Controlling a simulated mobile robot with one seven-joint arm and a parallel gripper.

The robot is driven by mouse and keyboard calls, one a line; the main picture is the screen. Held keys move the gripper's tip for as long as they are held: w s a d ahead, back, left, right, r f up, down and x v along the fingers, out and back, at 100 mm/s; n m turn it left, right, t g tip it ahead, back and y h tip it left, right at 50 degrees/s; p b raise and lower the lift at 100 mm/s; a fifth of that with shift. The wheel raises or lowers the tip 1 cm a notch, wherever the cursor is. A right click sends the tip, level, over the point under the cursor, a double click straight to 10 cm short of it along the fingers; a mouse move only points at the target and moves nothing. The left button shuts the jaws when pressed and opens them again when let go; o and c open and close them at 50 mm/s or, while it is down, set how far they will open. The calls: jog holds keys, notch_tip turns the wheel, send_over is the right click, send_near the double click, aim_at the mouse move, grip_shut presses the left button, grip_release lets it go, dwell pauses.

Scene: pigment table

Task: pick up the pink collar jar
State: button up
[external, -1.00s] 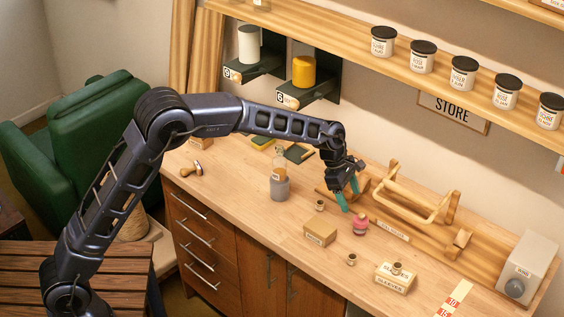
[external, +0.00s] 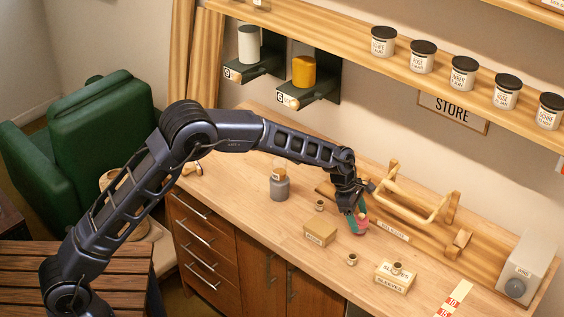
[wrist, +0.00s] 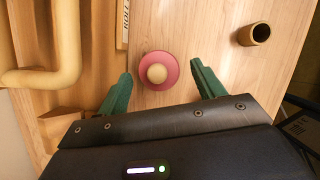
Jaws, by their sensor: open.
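The pink collar jar (wrist: 158,71) stands on the wooden worktop, seen from above in the wrist view as a pink ring around a pale round top. In the external view the jar (external: 364,224) is partly hidden by my fingers. My gripper (wrist: 160,86) is open, with one green finger to the left of the jar and one to the right. Gaps show between the jar and both fingers. In the external view my gripper (external: 355,228) points down at the jar.
A wooden roller frame (external: 430,210) lies behind the jar; its bent handle (wrist: 62,60) shows at left in the wrist view. A small dark-mouthed cup (wrist: 255,34) stands to the right. A cardboard box (external: 320,232) and a sleeves box (external: 395,277) stand on the worktop.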

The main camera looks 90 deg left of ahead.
aim_at(361, 223)
jog(key=shift+x, duration=1.55)
jog(key=c, duration=1.1)
jog(key=shift+r, duration=0.1)
jog(key=shift+c, duration=0.2)
